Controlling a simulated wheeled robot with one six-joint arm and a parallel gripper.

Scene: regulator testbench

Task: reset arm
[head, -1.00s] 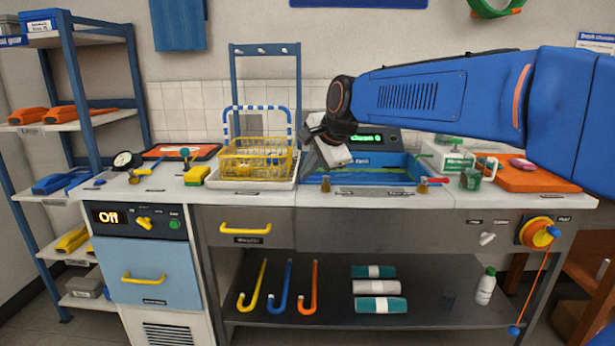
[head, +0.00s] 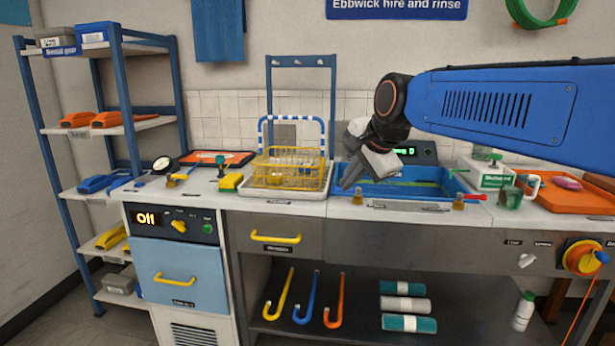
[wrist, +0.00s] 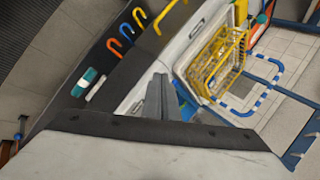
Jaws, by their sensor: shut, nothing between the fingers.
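My gripper (head: 350,172) hangs at the end of my blue arm, in front of the blue sink tray and just right of the yellow wire basket (head: 287,170). It is shut and empty, held above the counter. In the wrist view the closed fingers (wrist: 163,98) show at the centre as a narrow grey pair. The basket also shows in the wrist view (wrist: 215,62), up and to the right of the fingers, touching neither. My arm hides part of the wall and the back of the counter.
The blue sink tray (head: 405,190) holds the middle of the counter. A gauge (head: 162,164) and a yellow sponge (head: 230,182) stand left. A blue frame (head: 270,75) rises behind the basket. Shelving (head: 150,122) stands left.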

